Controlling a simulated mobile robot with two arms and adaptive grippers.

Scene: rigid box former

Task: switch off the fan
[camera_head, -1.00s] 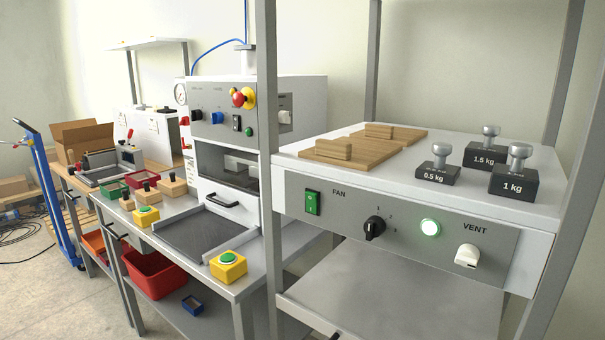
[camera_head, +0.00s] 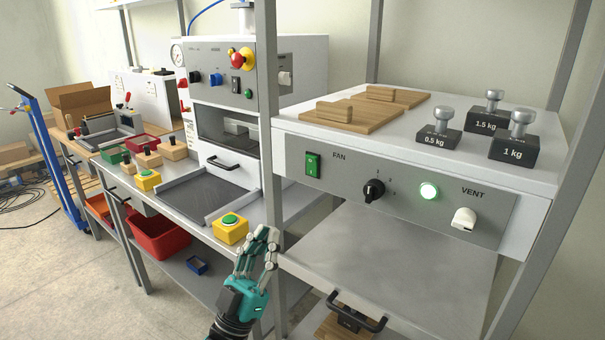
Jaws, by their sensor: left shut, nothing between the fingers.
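The fan panel is the grey front of a white box on the shelf at right. Its green rocker switch (camera_head: 312,165) sits at the left end, beside the word FAN. A black rotary knob (camera_head: 373,190) is right of it, with its pointer tilted up. A round green lamp (camera_head: 428,191) glows further right. My left gripper (camera_head: 262,240) is low in the centre, below and left of the rocker and apart from it. Its fingers point up and are shut with nothing between them. My right gripper is not in view.
A white VENT knob (camera_head: 464,219) is at the panel's right. Black weights (camera_head: 513,150) and wooden boards (camera_head: 352,115) lie on top of the box. A grey upright post (camera_head: 267,110) stands just left of the panel. A yellow button box (camera_head: 231,229) is near my gripper.

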